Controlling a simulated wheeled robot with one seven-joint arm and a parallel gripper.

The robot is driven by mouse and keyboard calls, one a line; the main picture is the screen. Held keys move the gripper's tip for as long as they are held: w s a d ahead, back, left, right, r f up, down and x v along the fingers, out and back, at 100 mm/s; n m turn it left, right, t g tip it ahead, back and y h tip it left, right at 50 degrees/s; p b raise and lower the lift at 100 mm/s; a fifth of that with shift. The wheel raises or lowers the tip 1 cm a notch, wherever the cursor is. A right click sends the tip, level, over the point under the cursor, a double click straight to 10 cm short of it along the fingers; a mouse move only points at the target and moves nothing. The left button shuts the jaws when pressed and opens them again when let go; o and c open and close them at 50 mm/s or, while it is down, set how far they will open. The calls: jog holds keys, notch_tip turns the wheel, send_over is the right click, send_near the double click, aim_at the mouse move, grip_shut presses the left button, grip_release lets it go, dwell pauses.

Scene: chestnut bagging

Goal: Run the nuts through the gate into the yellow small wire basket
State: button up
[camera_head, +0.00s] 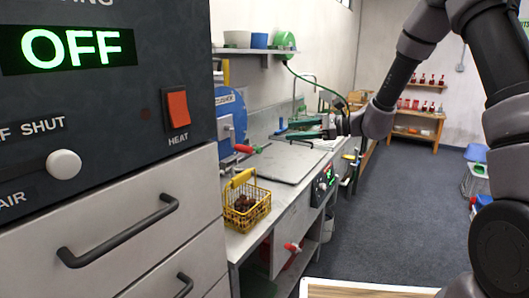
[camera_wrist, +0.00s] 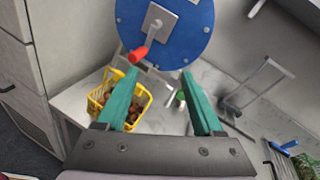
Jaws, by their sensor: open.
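The yellow small wire basket (camera_head: 233,222) stands on the counter below the blue disc, with brown nuts (camera_head: 246,202) inside. In the wrist view the basket (camera_wrist: 94,105) is at the left, partly behind my left green finger. The blue disc (camera_head: 231,108) carries a grey crank with a red handle (camera_head: 246,149); in the wrist view the handle (camera_wrist: 138,54) hangs just beyond the fingertips. My gripper (camera_wrist: 157,73) is open and empty, with its green fingers apart. In the head view my gripper (camera_head: 278,131) is above the counter, right of the disc. I cannot tell which part is the gate.
A dark panel (camera_head: 100,110) showing OFF, with a red switch and drawers, fills the left. A flat grey plate (camera_head: 285,163) lies on the counter. A shelf (camera_head: 253,51) with containers hangs above. A grey wire frame (camera_wrist: 255,85) stands at right.

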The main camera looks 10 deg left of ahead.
aim_at(261, 150)
jog(key=w+a+f+m+t, duration=0.2)
jog(key=w+f+m+t, duration=0.45)
jog(key=f, duration=0.55)
jog(key=shift+m+g+y, duration=0.3)
jog(key=shift+m+g, duration=0.05)
jog(key=shift+g, duration=0.3)
jog(key=x, duration=0.5)
jog(key=w+x, duration=0.1)
jog(key=x, duration=0.5)
jog(key=shift+d+f, duration=0.1)
jog(key=shift+d, duration=0.05)
grip_shut()
